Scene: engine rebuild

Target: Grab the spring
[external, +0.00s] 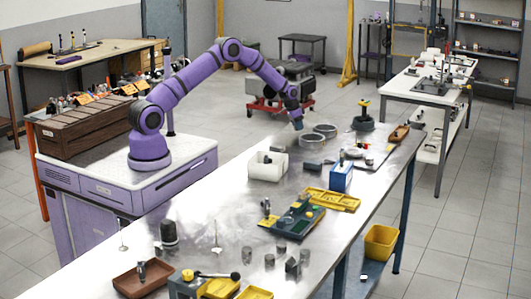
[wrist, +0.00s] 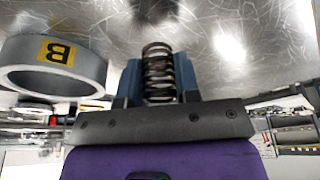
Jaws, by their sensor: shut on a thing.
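A dark coiled spring (wrist: 158,76) stands between the two blue-grey fingers of my gripper (wrist: 157,62) in the wrist view. The fingers press on it from both sides, and its coils line up with the fingers. In the external view my gripper (external: 297,122) is over the far part of the long metal table, near two grey rings. The spring is too small or hidden to make out there. I cannot tell whether it touches the table.
A grey ring with a yellow "B" label (wrist: 57,53) is close to the left of my gripper in the wrist view. Two grey rings (external: 325,130) (external: 311,141), a white bin (external: 258,172) and a blue box (external: 340,179) stand on the metal table (external: 215,205).

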